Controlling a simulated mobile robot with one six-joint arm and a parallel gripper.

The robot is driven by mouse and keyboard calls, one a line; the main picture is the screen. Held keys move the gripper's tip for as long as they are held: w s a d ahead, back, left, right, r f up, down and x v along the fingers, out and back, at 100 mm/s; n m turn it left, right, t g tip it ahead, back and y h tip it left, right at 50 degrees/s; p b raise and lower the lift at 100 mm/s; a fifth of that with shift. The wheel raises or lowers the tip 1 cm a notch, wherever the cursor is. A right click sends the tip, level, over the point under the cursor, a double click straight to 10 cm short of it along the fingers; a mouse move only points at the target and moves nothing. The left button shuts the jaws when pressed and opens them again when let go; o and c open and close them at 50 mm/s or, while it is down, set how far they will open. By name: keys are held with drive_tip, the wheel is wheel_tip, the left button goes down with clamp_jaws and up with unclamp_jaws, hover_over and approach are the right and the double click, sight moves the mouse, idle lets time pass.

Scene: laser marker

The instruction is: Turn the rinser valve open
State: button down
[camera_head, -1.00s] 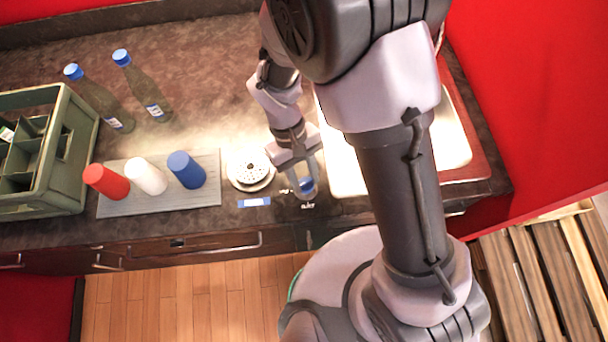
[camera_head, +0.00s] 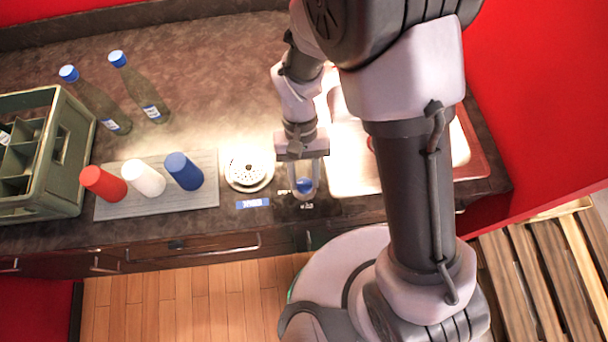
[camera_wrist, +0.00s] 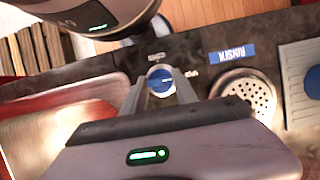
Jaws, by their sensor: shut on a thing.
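The rinser valve is a round blue knob (camera_head: 304,185) on a dark plate at the counter's front edge, right of the rinser. It also shows in the wrist view (camera_wrist: 160,81), with a white pointer mark on its face. My gripper (camera_head: 304,190) reaches down over the knob, with one finger on each side of it. In the wrist view my gripper (camera_wrist: 161,84) is shut on the knob. The rinser (camera_head: 248,167) is a round white perforated disc left of the knob. A blue label (camera_head: 253,203) lies in front of it, reading RINSER in the wrist view (camera_wrist: 231,53).
A sink (camera_head: 350,170) is close on the right. A grey mat (camera_head: 205,190) with red, white and blue cups stands left of the rinser. Two bottles (camera_head: 140,85) and a green crate (camera_head: 65,150) are farther left. The back counter is clear.

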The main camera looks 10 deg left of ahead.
drive_tip(key=c, duration=0.9)
unclamp_jaws()
drive_tip(key=shift+c, duration=0.2)
drive_tip(key=p+v, duration=0.5)
drive_tip(key=v, duration=1.2)
drive_tip(key=shift+w, duration=0.2)
drive_tip(key=shift+r, duration=0.1)
